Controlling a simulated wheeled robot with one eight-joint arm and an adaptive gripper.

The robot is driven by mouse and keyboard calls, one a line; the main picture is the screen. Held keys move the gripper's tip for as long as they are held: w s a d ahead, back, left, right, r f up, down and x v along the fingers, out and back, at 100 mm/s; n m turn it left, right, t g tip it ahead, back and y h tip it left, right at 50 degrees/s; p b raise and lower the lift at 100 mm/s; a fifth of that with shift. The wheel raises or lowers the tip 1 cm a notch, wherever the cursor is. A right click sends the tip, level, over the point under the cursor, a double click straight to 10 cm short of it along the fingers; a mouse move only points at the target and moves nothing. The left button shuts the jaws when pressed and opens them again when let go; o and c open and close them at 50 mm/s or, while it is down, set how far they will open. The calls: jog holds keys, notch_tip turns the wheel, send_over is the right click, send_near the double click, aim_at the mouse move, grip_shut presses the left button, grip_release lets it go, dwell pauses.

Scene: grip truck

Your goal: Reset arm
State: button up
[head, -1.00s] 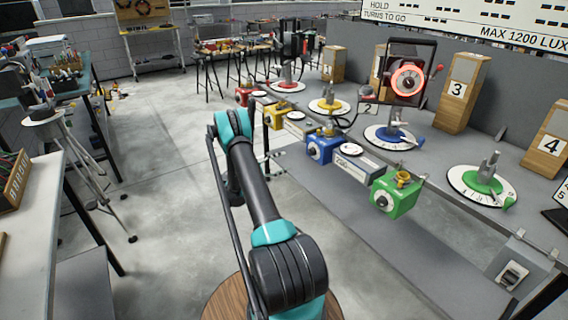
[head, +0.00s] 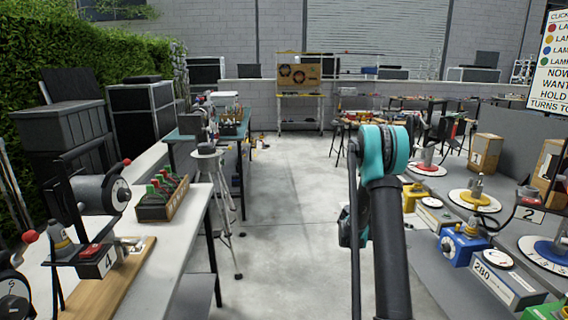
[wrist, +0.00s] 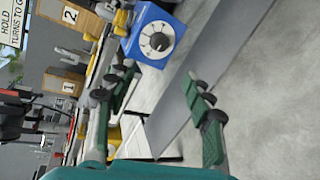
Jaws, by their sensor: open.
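My arm (head: 385,190) stands in the middle of the head view, its teal elbow raised over the aisle. In the wrist view my gripper (wrist: 160,88) shows two green fingers with dark pads, spread wide apart. Nothing is between them. Beyond the fingers are the blue box (wrist: 156,40) with its white dial, a grey bench edge and bare floor. In the head view the fingers are hidden behind the arm.
A right-hand bench holds the blue box (head: 461,245), a yellow dial (head: 474,201), a red dial (head: 427,169) and numbered wooden blocks. A left bench holds a crate of colored lamps (head: 163,198). A tripod stool (head: 207,155) stands beside it. The middle aisle (head: 285,215) is clear.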

jog(key=s+a+m+t+y, duration=0.3)
jog(key=s+a+y, duration=1.1)
jog(key=s+a, duration=1.4)
jog(key=shift+s+a+r+t, duration=0.25)
jog(key=shift+s+r+t, duration=0.1)
jog(key=shift+s+t, duration=0.55)
jog(key=shift+w, duration=0.15)
